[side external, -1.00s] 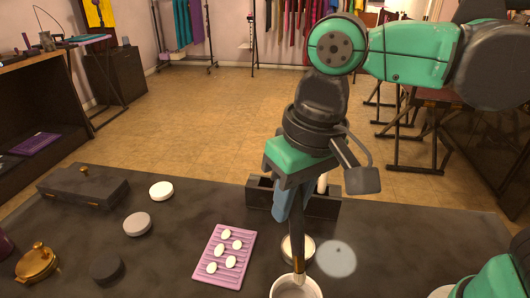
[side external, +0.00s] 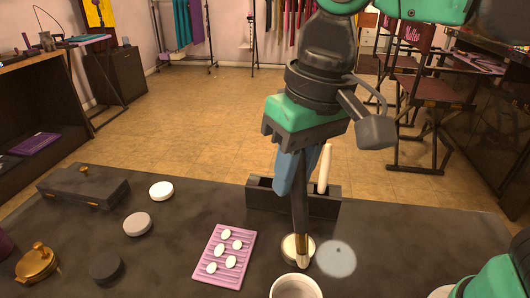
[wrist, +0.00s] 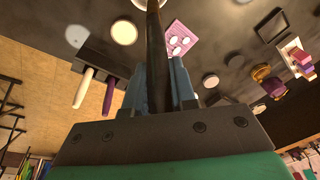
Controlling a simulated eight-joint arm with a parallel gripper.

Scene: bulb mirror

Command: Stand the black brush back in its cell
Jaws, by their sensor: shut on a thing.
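My gripper (side external: 292,186) is shut on the black brush (side external: 300,212) and holds it nearly upright, brush end down. The brush has a gold ferrule and a pale tip, which shows in front of a round cream dish (side external: 287,247). The dark holder (side external: 324,204) with cells stands behind the gripper and is partly hidden by it. A cream handle (side external: 325,167) stands in its right part. The wrist view shows the brush (wrist: 156,60) between the blue fingers, with the holder (wrist: 97,53), the cream handle (wrist: 83,88) and a purple handle (wrist: 109,92) to the left.
A white cup (side external: 296,280) stands at the front edge of the view. A flat pale disc (side external: 337,259) lies right of the dish. A purple tray (side external: 215,267) with several white ovals lies left. A dark lidded box (side external: 85,190) and round discs are farther left.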

